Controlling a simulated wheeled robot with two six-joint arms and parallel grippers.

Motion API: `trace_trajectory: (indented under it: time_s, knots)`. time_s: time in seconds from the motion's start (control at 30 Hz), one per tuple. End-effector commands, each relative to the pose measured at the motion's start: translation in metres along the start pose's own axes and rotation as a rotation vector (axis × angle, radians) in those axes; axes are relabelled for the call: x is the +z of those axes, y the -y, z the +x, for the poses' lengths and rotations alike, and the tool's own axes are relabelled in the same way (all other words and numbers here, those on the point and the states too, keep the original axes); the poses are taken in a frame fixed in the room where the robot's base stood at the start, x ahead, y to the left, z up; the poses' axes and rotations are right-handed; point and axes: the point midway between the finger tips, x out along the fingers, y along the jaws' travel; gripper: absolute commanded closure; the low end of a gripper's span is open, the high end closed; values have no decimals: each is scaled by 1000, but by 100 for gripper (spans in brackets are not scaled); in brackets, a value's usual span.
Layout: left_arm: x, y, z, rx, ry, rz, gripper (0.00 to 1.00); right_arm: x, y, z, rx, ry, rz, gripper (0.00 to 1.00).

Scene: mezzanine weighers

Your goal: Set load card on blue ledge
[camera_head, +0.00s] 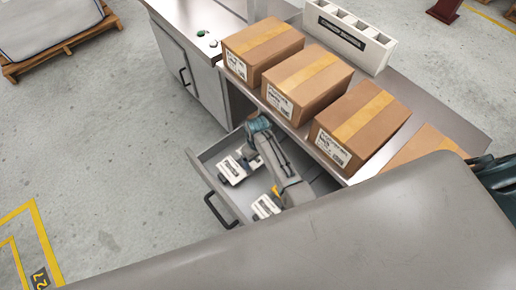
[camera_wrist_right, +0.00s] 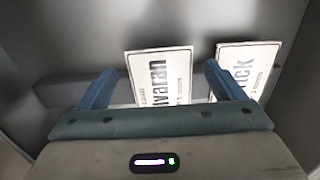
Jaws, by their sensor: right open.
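Two white cards with black print stand or lie in an open grey drawer (camera_head: 240,207). One card (camera_head: 231,170) is near the left side and the other (camera_head: 265,206) is nearer the handle. In the right wrist view, one card (camera_wrist_right: 160,77) shows between the fingers and a second card (camera_wrist_right: 246,66) is partly behind the right finger. I cannot tell which is the load card. My right gripper (camera_head: 250,155) reaches into the drawer; in the wrist view it is open (camera_wrist_right: 160,70), with no card clamped. No blue ledge is seen.
Several cardboard boxes (camera_head: 308,85) line the metal counter above the drawer. A white divided bin (camera_head: 350,38) stands behind them. A cabinet (camera_head: 190,75) adjoins the drawer on the left. A pallet (camera_head: 60,45) lies at top left. Floor left of the drawer is clear.

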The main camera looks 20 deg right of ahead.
Motion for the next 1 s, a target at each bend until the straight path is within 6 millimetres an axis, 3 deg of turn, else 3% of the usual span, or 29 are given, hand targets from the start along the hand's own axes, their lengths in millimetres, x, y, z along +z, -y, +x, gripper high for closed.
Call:
trace_trajectory:
  time_s: [0.23,0.5,0.53,0.6,0.67,1.0]
  knots:
    - [1,-1,13,0,0,0,64,0,-4,-43,2,-6,0,11]
    - [2,-1,15,0,0,0,64,0,-4,-91,2,-3,0,11]
    - [2,-1,15,0,0,0,64,0,-4,-94,2,-3,0,11]
    - [2,-1,17,0,0,0,64,0,-4,-98,1,-2,0,21]
    - [2,-2,23,0,0,0,64,-4,-4,-97,1,-3,0,21]
    - [3,-7,91,0,-2,0,64,-63,-4,-92,0,-5,-1,21]
